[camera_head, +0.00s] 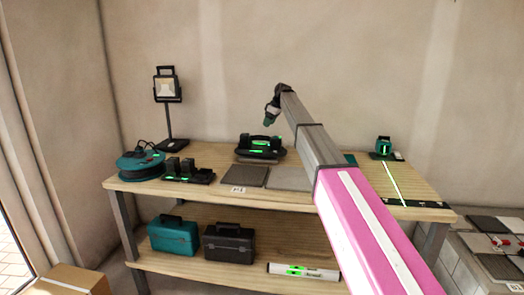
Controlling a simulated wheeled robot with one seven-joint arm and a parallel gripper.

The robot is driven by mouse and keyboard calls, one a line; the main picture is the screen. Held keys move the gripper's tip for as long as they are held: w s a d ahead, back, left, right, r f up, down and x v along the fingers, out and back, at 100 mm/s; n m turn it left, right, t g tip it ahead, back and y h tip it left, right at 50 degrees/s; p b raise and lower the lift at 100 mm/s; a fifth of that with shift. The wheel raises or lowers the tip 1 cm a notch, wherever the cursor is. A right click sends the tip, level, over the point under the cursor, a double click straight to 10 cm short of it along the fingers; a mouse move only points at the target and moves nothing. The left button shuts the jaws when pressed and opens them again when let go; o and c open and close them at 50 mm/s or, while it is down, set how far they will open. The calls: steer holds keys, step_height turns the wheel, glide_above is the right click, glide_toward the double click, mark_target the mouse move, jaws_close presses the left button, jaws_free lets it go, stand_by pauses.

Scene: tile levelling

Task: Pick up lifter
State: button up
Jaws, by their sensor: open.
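The lifter (262,141) appears to be the black device with a raised handle and bright green marks, lying on the workbench's wooden top near the back middle. My gripper (268,123) hangs just above and slightly right of its handle, at the end of my grey and pink arm. The gripper is open and small in this view. No contact with the lifter can be made out.
On the bench top (222,163) stand a teal cable reel (140,166), a black charger (188,172), a work lamp (168,86), dark and grey tiles (245,176) and a laser level (384,148). Toolboxes (173,236) sit on the lower shelf. My arm covers the bench's right part.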

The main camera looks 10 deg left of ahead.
mark_target(261, 139)
steer(key=shift+a+n+g, duration=0.2)
steer(key=shift+n+g, duration=0.2)
steer(key=shift+n, duration=0.7)
steer(key=shift+a+f, duration=0.15)
steer(key=shift+f, duration=0.1)
steer(key=shift+s+x, duration=0.15)
steer(key=shift+x, duration=2.4)
steer(key=shift+s+x, duration=0.1)
steer(key=shift+x, duration=2.45)
steer(key=shift+f, duration=0.3)
steer(key=shift+r, duration=0.1)
jaws_close()
